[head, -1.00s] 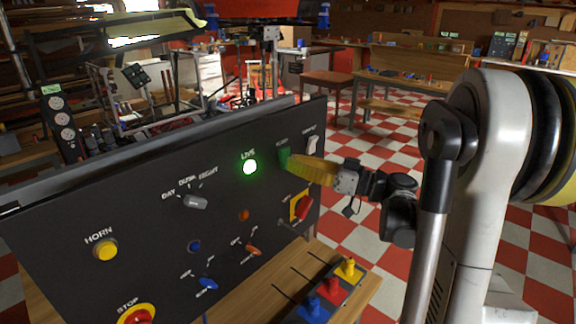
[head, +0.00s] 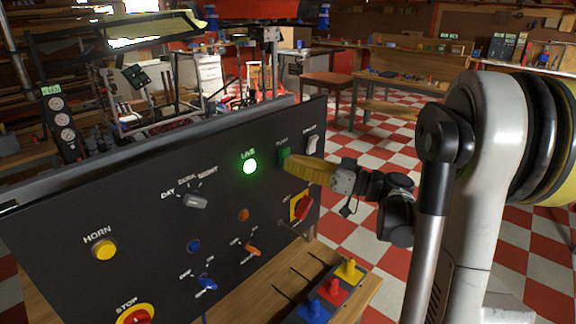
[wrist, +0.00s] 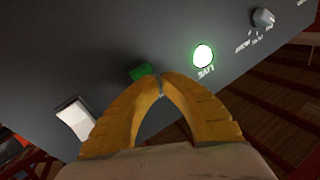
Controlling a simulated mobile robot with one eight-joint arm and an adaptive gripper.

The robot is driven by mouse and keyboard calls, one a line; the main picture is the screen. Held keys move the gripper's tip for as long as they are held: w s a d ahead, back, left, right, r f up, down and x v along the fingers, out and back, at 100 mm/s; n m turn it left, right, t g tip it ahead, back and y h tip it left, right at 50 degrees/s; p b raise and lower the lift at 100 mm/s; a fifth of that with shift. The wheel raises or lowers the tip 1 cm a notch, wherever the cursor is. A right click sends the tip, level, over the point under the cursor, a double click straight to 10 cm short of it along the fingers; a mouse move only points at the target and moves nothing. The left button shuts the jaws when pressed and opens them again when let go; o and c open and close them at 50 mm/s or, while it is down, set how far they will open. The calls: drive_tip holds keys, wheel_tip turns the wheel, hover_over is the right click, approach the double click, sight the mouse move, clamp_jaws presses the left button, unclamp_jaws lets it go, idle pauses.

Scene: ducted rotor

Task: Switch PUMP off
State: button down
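The PUMP switch is a green rocker (head: 284,155) under its small label at the upper right of the black panel. It also shows in the wrist view (wrist: 142,72), partly hidden behind the fingertips. My gripper (head: 291,165) has yellow fingers, which come in from the right with their tips at the green switch. In the wrist view the fingertips (wrist: 161,92) meet, with nothing between them. They look very close to the rocker; I cannot tell whether they touch it. Which way the rocker is tipped is unclear.
A white rocker (head: 312,145) stands right of the green one. The LIVE lamp (head: 250,167) glows green. A red knob on yellow (head: 302,207) sits below. The panel (head: 130,210) also carries a grey selector (head: 195,201), a HORN button (head: 104,250) and a STOP button (head: 136,315).

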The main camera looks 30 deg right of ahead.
drive_tip(key=shift+w+a+f+b, duration=0.25)
drive_tip(key=shift+w+f+b, duration=0.15)
drive_tip(key=shift+w, duration=0.25)
idle(1.3)
drive_tip(key=shift+s+r, duration=0.1)
drive_tip(key=shift+r, duration=0.05)
drive_tip(key=shift+s+d+r+p, duration=0.15)
drive_tip(key=shift+s+r+p, duration=0.05)
drive_tip(key=shift+s, duration=0.25)
drive_tip(key=shift+s+d+r+p, duration=0.15)
drive_tip(key=shift+s+r, duration=0.05)
drive_tip(key=shift+s, duration=0.2)
drive_tip(key=shift+s+d+r+p, duration=0.25)
drive_tip(key=shift+s+r, duration=0.1)
drive_tip(key=shift+s, duration=0.35)
drive_tip(key=shift+s+d+r+p, duration=0.2)
drive_tip(key=shift+s+d+r, duration=0.15)
drive_tip(key=shift+s, duration=0.4)
drive_tip(key=shift+s+d+r+p, duration=0.25)
drive_tip(key=shift+s+r, duration=0.15)
drive_tip(key=shift+s, duration=0.3)
